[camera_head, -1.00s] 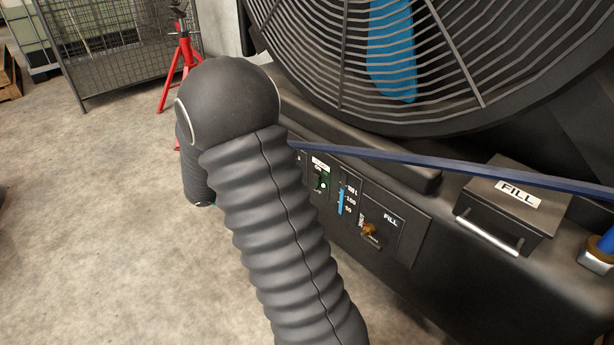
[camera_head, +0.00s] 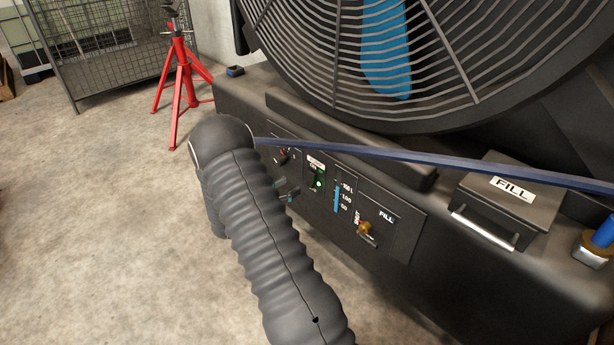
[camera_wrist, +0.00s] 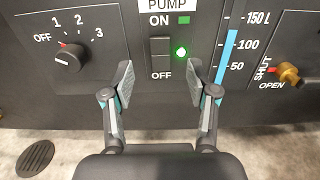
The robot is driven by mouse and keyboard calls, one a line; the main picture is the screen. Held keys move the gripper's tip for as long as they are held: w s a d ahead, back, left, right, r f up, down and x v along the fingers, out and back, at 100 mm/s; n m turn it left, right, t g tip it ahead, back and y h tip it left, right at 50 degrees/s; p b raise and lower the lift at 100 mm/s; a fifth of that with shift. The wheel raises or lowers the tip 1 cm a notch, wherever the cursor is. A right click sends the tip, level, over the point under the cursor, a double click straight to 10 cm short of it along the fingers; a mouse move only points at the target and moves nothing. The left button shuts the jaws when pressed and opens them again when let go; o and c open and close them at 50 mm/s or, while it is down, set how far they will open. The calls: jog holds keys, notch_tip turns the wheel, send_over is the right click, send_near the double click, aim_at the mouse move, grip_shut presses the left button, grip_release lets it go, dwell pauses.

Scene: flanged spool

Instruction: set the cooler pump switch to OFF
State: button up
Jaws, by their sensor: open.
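The pump switch (camera_wrist: 160,49) is a dark rocker under the PUMP label, with ON above and OFF below. A green lamp (camera_wrist: 181,53) glows to its right. I cannot tell from the rocker's shape which way it is tipped. In the head view the switch (camera_head: 317,178) shows small on the cooler's front panel. My gripper (camera_wrist: 160,76) is open and empty, its two fingers spread below and to either side of the switch, apart from it as far as I can see. In the head view my gripper (camera_head: 288,193) shows partly behind my arm, in front of the panel.
A rotary knob (camera_wrist: 69,58) marked OFF, 1, 2, 3 sits left of the switch. A blue level gauge (camera_wrist: 227,56) and a brass valve (camera_wrist: 288,73) are to the right. A blue bar (camera_head: 430,160) crosses before the panel. A red stand (camera_head: 180,80) is at the back left.

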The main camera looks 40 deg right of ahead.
aim_at(310, 174)
jog(key=d, duration=0.9)
jog(key=shift+w, duration=0.35)
